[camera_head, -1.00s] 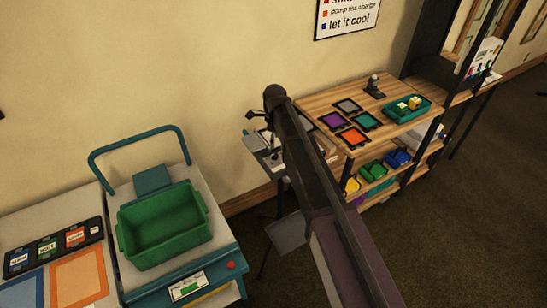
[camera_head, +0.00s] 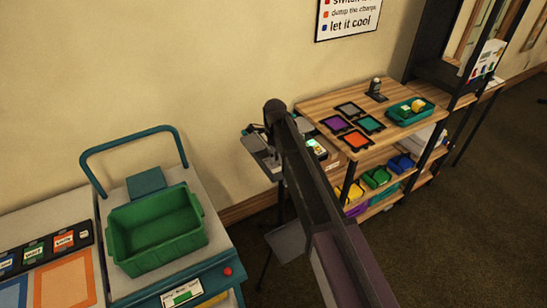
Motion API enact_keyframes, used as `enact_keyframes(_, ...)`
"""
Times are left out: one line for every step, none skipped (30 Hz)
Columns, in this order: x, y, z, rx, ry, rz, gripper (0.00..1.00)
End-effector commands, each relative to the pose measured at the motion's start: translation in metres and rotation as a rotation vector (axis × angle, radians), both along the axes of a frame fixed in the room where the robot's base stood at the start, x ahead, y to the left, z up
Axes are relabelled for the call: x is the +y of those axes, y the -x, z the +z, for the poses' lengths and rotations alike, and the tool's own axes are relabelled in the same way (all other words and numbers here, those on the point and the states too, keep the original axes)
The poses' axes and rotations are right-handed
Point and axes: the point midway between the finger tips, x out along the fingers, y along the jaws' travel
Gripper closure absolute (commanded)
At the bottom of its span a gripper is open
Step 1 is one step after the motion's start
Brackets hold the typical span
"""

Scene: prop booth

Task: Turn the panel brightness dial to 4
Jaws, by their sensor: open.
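A small grey panel (camera_head: 258,156) stands on a thin dark stand against the wall, behind my arm. A small lit screen (camera_head: 316,147) shows just right of the arm. I cannot make out the brightness dial or its setting; my arm covers much of the panel. My gripper (camera_head: 256,129) shows only as a small dark shape at the panel, left of my arm's raised joint. It looks open, with nothing seen in it. I cannot tell whether it touches the panel.
A wooden shelf (camera_head: 316,103) to the right holds coloured squares, a teal tray (camera_head: 409,111) and several bins below. A green bin (camera_head: 157,228) sits on a cart with a teal handle (camera_head: 133,143) at the left. Dark floor is free at lower right.

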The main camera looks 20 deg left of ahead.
Motion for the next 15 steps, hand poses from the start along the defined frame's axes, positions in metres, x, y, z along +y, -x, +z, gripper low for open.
enact_keyframes(0.0000,0.0000,-0.0027,0.000,0.000,0.000,0.27)
enact_keyframes(0.0000,0.0000,-0.0030,0.000,0.000,0.000,0.27)
enact_keyframes(0.0000,0.0000,-0.0034,0.000,0.000,0.000,0.27)
enact_keyframes(0.0000,0.0000,-0.0035,0.000,0.000,0.000,0.27)
enact_keyframes(0.0000,-0.0001,-0.0036,0.000,0.000,0.000,0.27)
enact_keyframes(0.0000,-0.0001,-0.0036,0.000,0.000,0.000,0.27)
enact_keyframes(0.0000,0.0000,-0.0035,0.000,0.000,0.000,0.27)
enact_keyframes(0.0000,0.0000,-0.0034,0.000,0.000,0.000,0.27)
enact_keyframes(0.0000,0.0000,-0.0033,0.000,0.000,0.000,0.27)
enact_keyframes(0.0000,0.0000,-0.0033,0.000,0.000,0.000,0.27)
enact_keyframes(0.0000,0.0000,-0.0032,0.000,0.000,0.000,0.27)
enact_keyframes(0.0000,0.0000,-0.0032,0.000,0.000,0.000,0.27)
enact_keyframes(0.0000,0.0000,-0.0032,0.000,0.000,0.000,0.27)
enact_keyframes(0.0000,0.0000,-0.0032,0.000,0.000,0.000,0.32)
enact_keyframes(0.0001,0.0000,-0.0032,0.000,0.000,0.000,0.44)
